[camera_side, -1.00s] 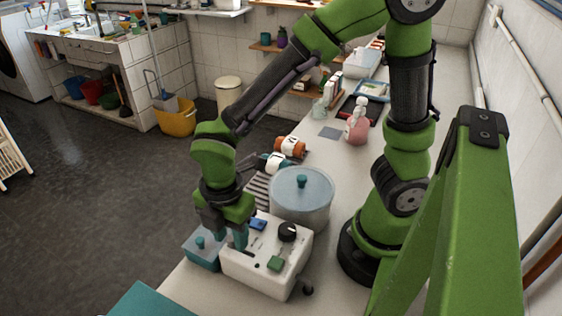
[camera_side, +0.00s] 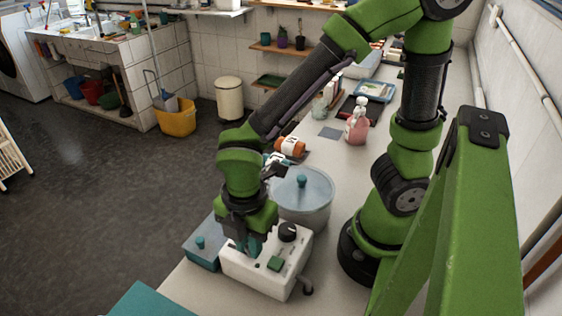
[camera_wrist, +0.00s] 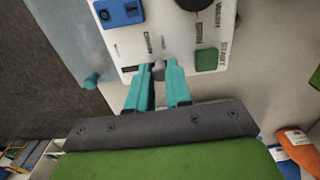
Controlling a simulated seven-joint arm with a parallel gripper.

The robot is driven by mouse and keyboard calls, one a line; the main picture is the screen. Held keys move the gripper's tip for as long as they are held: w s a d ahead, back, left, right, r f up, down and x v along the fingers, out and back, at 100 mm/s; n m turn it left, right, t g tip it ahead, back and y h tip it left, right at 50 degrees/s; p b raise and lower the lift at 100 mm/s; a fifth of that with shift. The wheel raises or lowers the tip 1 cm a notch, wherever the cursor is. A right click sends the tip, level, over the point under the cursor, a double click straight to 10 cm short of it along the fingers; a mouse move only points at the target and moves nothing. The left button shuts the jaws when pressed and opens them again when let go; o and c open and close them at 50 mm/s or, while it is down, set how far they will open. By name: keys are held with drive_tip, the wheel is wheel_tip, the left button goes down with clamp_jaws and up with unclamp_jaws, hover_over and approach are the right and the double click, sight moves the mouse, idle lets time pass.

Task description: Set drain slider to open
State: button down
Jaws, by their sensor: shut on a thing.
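The white control box (camera_side: 265,276) stands on the counter in the side view, and its panel (camera_wrist: 178,32) fills the upper middle of the wrist view. My gripper (camera_side: 252,250) is down at the panel, with teal fingers. In the wrist view my gripper (camera_wrist: 159,72) has its fingertips on both sides of a small grey knob (camera_wrist: 158,70), apparently the drain slider's handle, and is shut on it. The slider's slot is mostly hidden, and the small panel lettering is not clearly readable, so its setting cannot be told.
The panel also carries a blue switch (camera_wrist: 120,12), a black dial (camera_side: 288,232) and a green button (camera_side: 275,264). A lidded pot (camera_side: 302,190) stands close behind the box. A blue-grey box (camera_side: 202,252) with a teal knob is at its left. A grey lever (camera_side: 307,287) sticks out at right.

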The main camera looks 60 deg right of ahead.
drive_tip(key=c, duration=1)
unclamp_jaws()
drive_tip(key=shift+s, duration=0.2)
drive_tip(key=shift+c, duration=0.2)
wheel_tip(320, 180, up, 17)
drive_tip(key=w+d+m+t+y, duration=0.1)
drive_tip(key=d+m+t, duration=0.2)
drive_tip(key=d+m, duration=0.3)
drive_tip(key=w+d+f+m+t+y, duration=0.1)
drive_tip(key=d+m+t, duration=0.3)
drive_tip(key=m, duration=1.2)
drive_tip(key=d, duration=0.2)
drive_tip(key=shift+w+d, duration=0.3)
drive_tip(key=shift+d, duration=0.1)
